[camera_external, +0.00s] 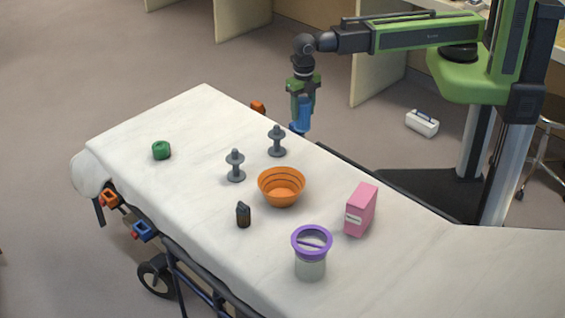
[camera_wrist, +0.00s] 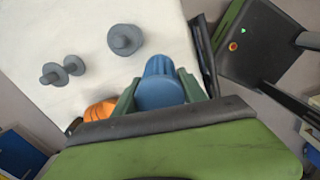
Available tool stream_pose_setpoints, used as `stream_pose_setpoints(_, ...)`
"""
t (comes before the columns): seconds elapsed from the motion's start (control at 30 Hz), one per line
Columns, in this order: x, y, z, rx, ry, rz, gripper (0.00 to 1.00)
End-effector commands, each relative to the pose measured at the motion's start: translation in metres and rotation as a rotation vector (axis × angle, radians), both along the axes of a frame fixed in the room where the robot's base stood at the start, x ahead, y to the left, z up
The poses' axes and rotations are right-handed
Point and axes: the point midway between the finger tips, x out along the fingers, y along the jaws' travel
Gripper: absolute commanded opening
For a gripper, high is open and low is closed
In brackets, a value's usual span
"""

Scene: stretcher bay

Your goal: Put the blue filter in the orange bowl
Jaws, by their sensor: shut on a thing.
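My gripper (camera_external: 303,97) is shut on the blue filter (camera_external: 304,114) and holds it upright above the far edge of the stretcher. In the wrist view the blue filter (camera_wrist: 160,88) sits between the two green fingers. The orange bowl (camera_external: 282,187) stands on the white stretcher sheet, nearer the camera and a little left of my gripper. It looks empty.
Two grey dumbbell-like stands (camera_external: 277,142) (camera_external: 235,166) are between the bowl and the far left. A pink box (camera_external: 361,209), a purple-rimmed jar (camera_external: 311,254) and a dark bottle (camera_external: 243,215) stand around the bowl. A green roll (camera_external: 161,150) lies at left. The right part of the sheet is clear.

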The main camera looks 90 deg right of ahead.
Motion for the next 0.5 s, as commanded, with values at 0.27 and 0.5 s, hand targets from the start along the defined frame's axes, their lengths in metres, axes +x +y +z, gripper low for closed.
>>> stream_pose_setpoints(0.27, 0.065, 0.092, 0.005, -0.001, -0.001, 0.131, 0.03)
stream_pose_setpoints(0.5, 0.072, 0.111, 0.005, -0.001, -0.001, 0.159, 0.03)
